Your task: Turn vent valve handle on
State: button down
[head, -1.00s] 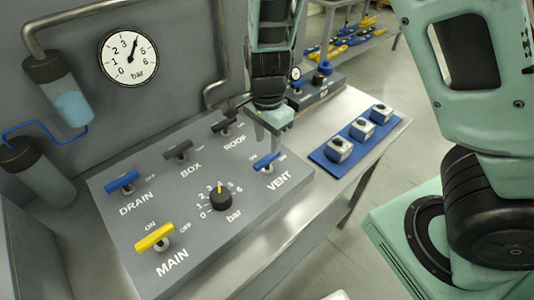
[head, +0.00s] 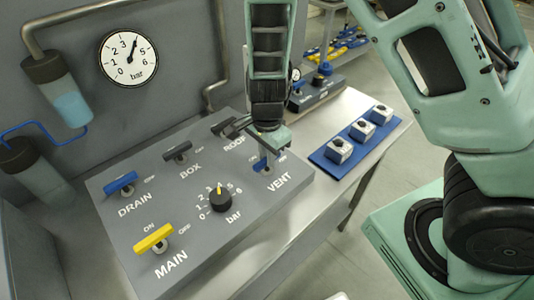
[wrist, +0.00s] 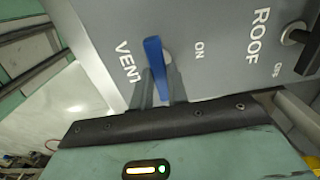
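The vent valve handle is a blue bar (head: 260,165) above the VENT label on the grey panel. It shows upright in the wrist view (wrist: 155,65), between the VENT and ON labels. My gripper (head: 271,158) is down at this handle and hides part of it in the head view. In the wrist view, its two fingers (wrist: 162,90) stand on either side of the handle's near end, seemingly with small gaps. Contact cannot be made out. The handle's OFF label is not readable in the wrist view.
The grey panel (head: 205,245) also has blue DRAIN (head: 121,183), dark BOX (head: 177,151) and ROOF (head: 224,126) handles, a yellow MAIN handle (head: 153,238) and a black knob (head: 220,202). A blue mat (head: 326,160) with several grey blocks lies to the right.

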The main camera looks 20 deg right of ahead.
jog(key=shift+n, duration=0.4)
jog(key=n, duration=0.3)
jog(key=shift+n, duration=0.4)
jog(key=n, duration=0.4)
jog(key=shift+b, duration=0.4)
jog(key=n, duration=0.5)
jog(key=shift+b, duration=0.35)
jog(key=n, duration=0.4)
jog(key=shift+n, duration=0.3)
jog(key=c, duration=1.4)
grip_release()
jog(key=shift+o, duration=0.2)
